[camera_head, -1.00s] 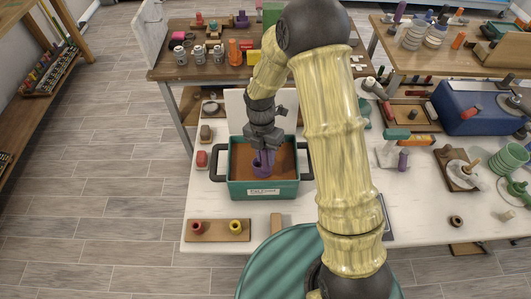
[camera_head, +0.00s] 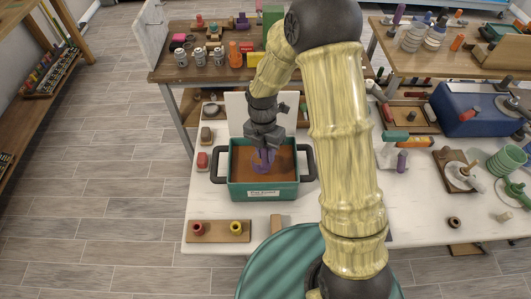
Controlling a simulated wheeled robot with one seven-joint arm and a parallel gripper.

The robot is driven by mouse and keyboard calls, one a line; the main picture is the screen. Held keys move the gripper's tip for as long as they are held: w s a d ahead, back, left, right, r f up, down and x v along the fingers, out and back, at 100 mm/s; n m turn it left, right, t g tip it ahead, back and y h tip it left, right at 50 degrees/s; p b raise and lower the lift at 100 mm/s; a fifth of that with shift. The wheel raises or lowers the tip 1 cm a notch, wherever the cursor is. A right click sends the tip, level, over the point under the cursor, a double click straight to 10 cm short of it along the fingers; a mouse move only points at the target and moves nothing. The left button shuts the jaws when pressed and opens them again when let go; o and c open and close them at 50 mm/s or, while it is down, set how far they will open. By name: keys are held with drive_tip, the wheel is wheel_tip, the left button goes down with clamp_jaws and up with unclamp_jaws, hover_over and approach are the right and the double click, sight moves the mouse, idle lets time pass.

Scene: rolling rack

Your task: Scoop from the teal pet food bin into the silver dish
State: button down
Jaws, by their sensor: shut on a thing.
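The teal pet food bin (camera_head: 262,190) stands on the white table, filled with brown food and labelled on its front. My gripper (camera_head: 264,146) is over the bin, pointing down, shut on a purple scoop (camera_head: 265,160). The scoop's lower part is in or at the food; how deep it sits I cannot tell. I cannot make out the silver dish for certain; my arm covers part of the table to the right of the bin.
A wooden board with a red and a yellow cup (camera_head: 219,231) lies front left of the bin. A blue case (camera_head: 477,108) and green stacked rings (camera_head: 507,160) stand at the right. A white panel rises behind the bin.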

drive_tip(key=shift+r+t+y+p, duration=0.15)
drive_tip(key=shift+r+t+p, duration=0.5)
drive_tip(key=shift+r, duration=1.05)
drive_tip(key=shift+r+t+y+p, duration=0.2)
drive_tip(key=shift+r+p, duration=0.8)
drive_tip(key=shift+r, duration=0.75)
drive_tip(key=shift+r+t+y+p, duration=0.15)
drive_tip(key=shift+r+t+p, duration=0.5)
drive_tip(key=shift+r, duration=1.05)
drive_tip(key=c, duration=1.7)
unclamp_jaws()
drive_tip(key=c, duration=2.7)
unclamp_jaws()
drive_tip(key=c, duration=2.2)
unclamp_jaws()
drive_tip(key=shift+f, duration=0.1)
